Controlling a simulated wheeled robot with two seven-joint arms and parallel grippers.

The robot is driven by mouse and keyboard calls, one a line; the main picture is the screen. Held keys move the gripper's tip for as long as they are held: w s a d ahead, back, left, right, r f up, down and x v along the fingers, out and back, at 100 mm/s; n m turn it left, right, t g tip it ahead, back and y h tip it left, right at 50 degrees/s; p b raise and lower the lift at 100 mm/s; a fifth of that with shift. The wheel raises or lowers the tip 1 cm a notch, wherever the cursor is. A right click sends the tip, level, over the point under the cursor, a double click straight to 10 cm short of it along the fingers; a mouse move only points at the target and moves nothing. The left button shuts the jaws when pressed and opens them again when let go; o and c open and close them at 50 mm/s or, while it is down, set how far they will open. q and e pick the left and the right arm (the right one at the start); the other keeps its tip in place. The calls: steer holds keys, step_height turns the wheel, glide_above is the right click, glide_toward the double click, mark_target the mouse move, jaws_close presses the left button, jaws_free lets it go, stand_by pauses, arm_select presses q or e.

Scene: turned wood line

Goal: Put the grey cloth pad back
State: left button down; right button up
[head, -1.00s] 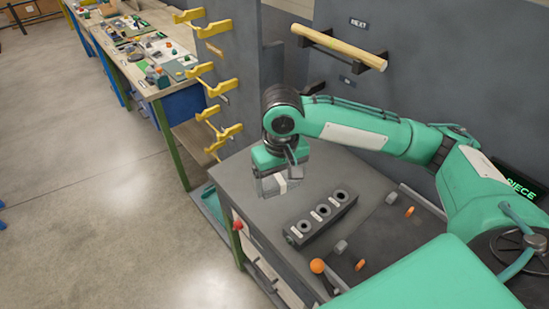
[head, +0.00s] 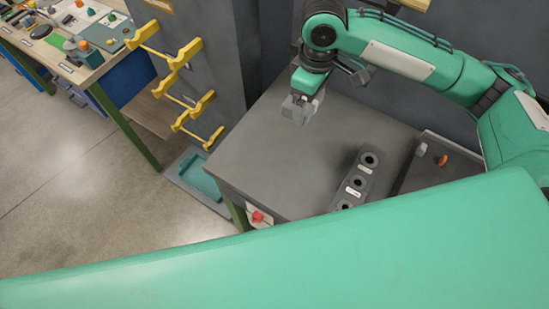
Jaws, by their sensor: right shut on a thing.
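My right gripper (head: 297,114) hangs over the back part of the grey bench top (head: 275,155), jaws pointing down. It is shut on a small grey piece that I take to be the grey cloth pad; the fingers hide most of it, and its outline is hard to tell from the jaws. I cannot tell how far above the bench top it is. No other grey pad is clear on the bench. My left gripper is not in view.
A dark block with round holes (head: 353,191) stands on the bench's right side. Yellow hooks (head: 188,52) stick out from a grey post. A teal tray (head: 203,182) lies low beside the bench. The bench's left part is clear.

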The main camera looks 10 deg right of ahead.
mark_target(288, 100)
steer(key=n, duration=0.1)
steer(key=a+n, duration=0.1)
steer(key=n, duration=0.2)
steer(key=shift+a+f+b, duration=0.2)
steer(key=shift+a+b, duration=0.1)
steer(key=a+n, duration=0.1)
steer(key=n, duration=0.1)
steer(key=a+n+b, duration=0.1)
steer(key=n, duration=0.2)
steer(key=w+a+n, duration=0.1)
steer(key=n, duration=0.2)
steer(key=shift+a+f, duration=0.1)
steer(key=shift+f, duration=0.25)
steer(key=f+n+p, duration=0.1)
steer(key=f+n, duration=0.1)
steer(key=f, duration=0.4)
steer(key=a+f+n+p, duration=0.1)
steer(key=f+n, duration=0.1)
steer(key=f, duration=0.5)
steer(key=a+f+n, duration=0.1)
steer(key=f, duration=0.6)
steer(key=shift+n+p, duration=0.4)
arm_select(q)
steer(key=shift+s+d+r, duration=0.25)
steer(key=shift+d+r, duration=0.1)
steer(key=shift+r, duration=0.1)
arm_select(e)
steer(key=shift+f, duration=0.15)
steer(key=shift+f, duration=0.1)
